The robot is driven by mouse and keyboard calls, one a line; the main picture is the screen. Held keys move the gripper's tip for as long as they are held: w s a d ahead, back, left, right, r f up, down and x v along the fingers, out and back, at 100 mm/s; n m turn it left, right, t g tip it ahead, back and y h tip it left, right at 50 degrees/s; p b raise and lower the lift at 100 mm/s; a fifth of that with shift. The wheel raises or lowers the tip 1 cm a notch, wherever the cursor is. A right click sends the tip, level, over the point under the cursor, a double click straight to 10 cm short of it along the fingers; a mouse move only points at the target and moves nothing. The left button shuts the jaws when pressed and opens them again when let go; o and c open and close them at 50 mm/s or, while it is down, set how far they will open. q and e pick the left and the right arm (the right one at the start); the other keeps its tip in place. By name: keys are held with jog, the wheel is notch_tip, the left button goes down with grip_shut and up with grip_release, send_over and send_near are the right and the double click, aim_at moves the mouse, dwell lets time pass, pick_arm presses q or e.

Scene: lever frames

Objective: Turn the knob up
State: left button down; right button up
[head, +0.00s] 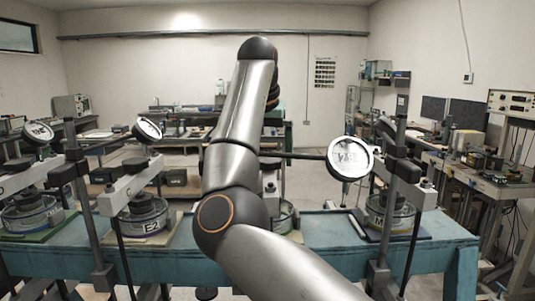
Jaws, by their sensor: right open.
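My right arm rises from the bottom right through the middle of the head view and bends at its top. Dark wrist parts of my right gripper (272,95) show just past the forearm; its fingers are mostly hidden behind the arm, and I see nothing held. Lever frames stand on a blue bench (330,232). Black knob-like clamps sit on their posts, one at the left (62,174) and one at the right (405,170). I cannot tell which part is the task's knob. No contact with the frames can be made out. My left gripper is not in view.
Round dial gauges stick out from the frames, one at the right (349,158) and one at the left (147,130). A labelled round cell (145,220) stands under the left frame. A side bench (480,180) with instruments runs along the right.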

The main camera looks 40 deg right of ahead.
jog(key=c, duration=1.3)
jog(key=shift+c, duration=0.2)
jog(key=shift+n, duration=0.4)
jog(key=n, duration=0.2)
jog(key=n+t+y, duration=0.1)
jog(key=shift+s+d+r+n+y, duration=0.1)
jog(key=shift+s+d+n+y, duration=0.05)
jog(key=shift+n+y, duration=0.2)
jog(key=n+y, duration=0.1)
jog(key=n, duration=0.1)
jog(key=n+y, duration=0.1)
jog(key=n, duration=0.2)
jog(key=shift+d+n+t, duration=0.2)
jog(key=shift+n+t, duration=0.15)
jog(key=shift+t, duration=0.05)
jog(key=n+y, duration=0.1)
jog(key=n, duration=0.1)
jog(key=n+y, duration=0.1)
jog(key=n, duration=0.2)
jog(key=shift+d, duration=0.2)
jog(key=shift+d+n+g+y, duration=0.1)
jog(key=shift+n+g+y, duration=0.3)
jog(key=shift+n, duration=0.85)
jog(key=shift+n+g+y, duration=0.3)
jog(key=shift+n+y, duration=0.05)
jog(key=shift+n, duration=0.9)
